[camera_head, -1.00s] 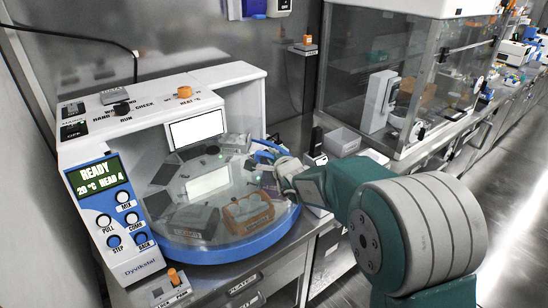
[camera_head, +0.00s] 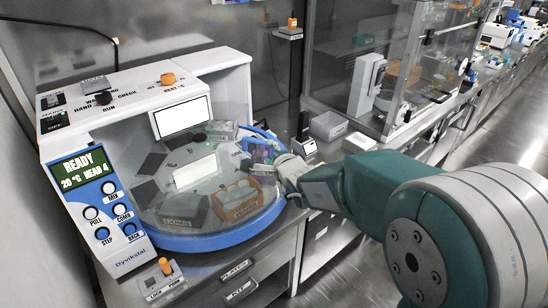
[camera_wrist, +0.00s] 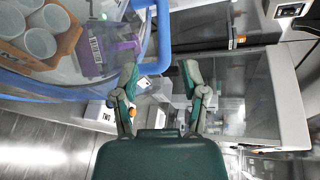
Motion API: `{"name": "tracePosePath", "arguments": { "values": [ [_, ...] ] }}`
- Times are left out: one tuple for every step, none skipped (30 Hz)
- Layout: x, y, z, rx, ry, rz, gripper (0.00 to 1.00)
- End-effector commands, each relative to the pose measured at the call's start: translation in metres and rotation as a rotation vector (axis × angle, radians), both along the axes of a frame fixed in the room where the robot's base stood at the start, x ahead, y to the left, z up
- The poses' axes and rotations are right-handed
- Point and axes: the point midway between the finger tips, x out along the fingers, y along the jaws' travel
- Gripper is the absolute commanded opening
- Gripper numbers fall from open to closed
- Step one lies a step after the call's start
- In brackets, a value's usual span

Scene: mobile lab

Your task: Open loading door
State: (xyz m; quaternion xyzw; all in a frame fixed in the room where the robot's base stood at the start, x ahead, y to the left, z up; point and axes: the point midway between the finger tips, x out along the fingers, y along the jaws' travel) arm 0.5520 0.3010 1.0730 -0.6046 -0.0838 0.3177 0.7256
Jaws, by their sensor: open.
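The white Dyvikstal machine (camera_head: 100,120) has a round, clear-covered chamber with a blue rim (camera_head: 205,241). A blue bar or handle (camera_head: 262,134) curves at the chamber's right side; a blue piece at the top of the wrist view (camera_wrist: 164,35) appears to be the same part. I cannot clearly make out the loading door's edges. My gripper (camera_head: 282,168) is at the chamber's right edge. In the wrist view my gripper (camera_wrist: 160,76) has its fingers spread with nothing between them, and the blue piece lies beyond the fingertips.
An orange rack of white cups (camera_head: 238,197) and a purple labelled block (camera_wrist: 118,45) sit inside the chamber. A grey bin (camera_head: 328,126) and a white box (camera_head: 359,142) stand on the bench to the right, before a glass cabinet (camera_head: 440,70). The floor (camera_head: 500,150) at right is clear.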

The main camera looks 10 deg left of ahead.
Motion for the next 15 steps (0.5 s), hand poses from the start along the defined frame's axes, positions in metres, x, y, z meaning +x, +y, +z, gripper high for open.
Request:
{"name": "tracePosePath", "arguments": {
  "values": [
    [-0.007,-0.005,0.002,0.000,0.000,0.000,0.57],
    [-0.011,-0.007,0.004,0.000,0.000,0.000,0.57],
    [-0.015,-0.010,0.005,-0.001,0.000,0.001,0.57],
    [-0.018,-0.012,0.005,-0.001,0.002,0.001,0.57],
    [-0.020,-0.013,0.006,-0.001,0.001,0.000,0.57],
    [-0.022,-0.015,0.007,-0.001,0.002,0.001,0.57],
    [-0.024,-0.016,0.007,-0.002,0.002,0.001,0.57],
    [-0.025,-0.017,0.007,-0.002,0.002,0.001,0.57],
    [-0.026,-0.017,0.007,-0.002,0.002,0.001,0.57],
    [-0.026,-0.017,0.007,-0.002,0.002,0.001,0.57],
    [-0.027,-0.017,0.007,-0.002,0.002,0.001,0.57],
    [-0.027,-0.017,0.007,-0.002,0.002,0.001,0.57],
    [-0.027,-0.017,0.007,-0.002,0.002,0.001,0.57],
    [-0.027,-0.017,0.007,-0.002,0.002,0.001,0.57],
    [-0.027,-0.017,0.007,-0.002,0.002,0.001,0.57]
  ]
}}
